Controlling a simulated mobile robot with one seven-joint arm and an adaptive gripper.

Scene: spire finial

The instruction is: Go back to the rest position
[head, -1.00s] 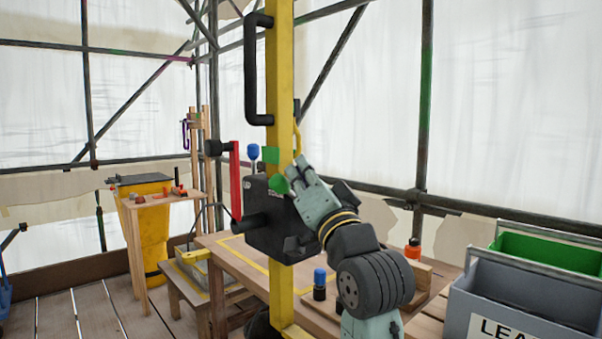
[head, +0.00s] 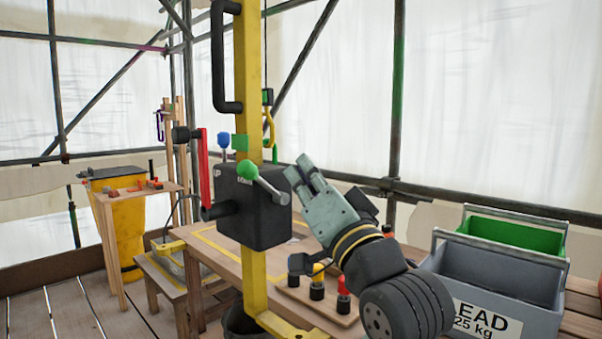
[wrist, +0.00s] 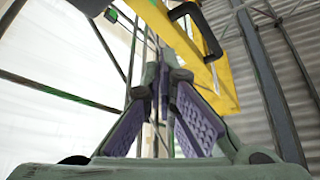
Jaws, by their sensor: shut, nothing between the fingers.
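My gripper (head: 300,172) is in the middle of the head view, just right of the black winch box (head: 255,215) on the yellow post (head: 250,85). Its fingers point up and to the left, are shut and hold nothing. The green-knobbed lever (head: 247,170) on the box is left of the fingertips, with its metal rod slanting down toward my gripper. I see a small gap between rod and fingers. In the wrist view my fingers (wrist: 163,85) come together at the tips, with the yellow post (wrist: 205,65) behind them.
A red crank handle (head: 204,168) and a blue-knobbed lever (head: 223,141) are on the box's left. A wooden table (head: 220,262) stands behind the post. A grey bin (head: 490,275) marked lead and a green bin (head: 515,235) are at the right. A yellow hook (head: 269,125) hangs behind the post.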

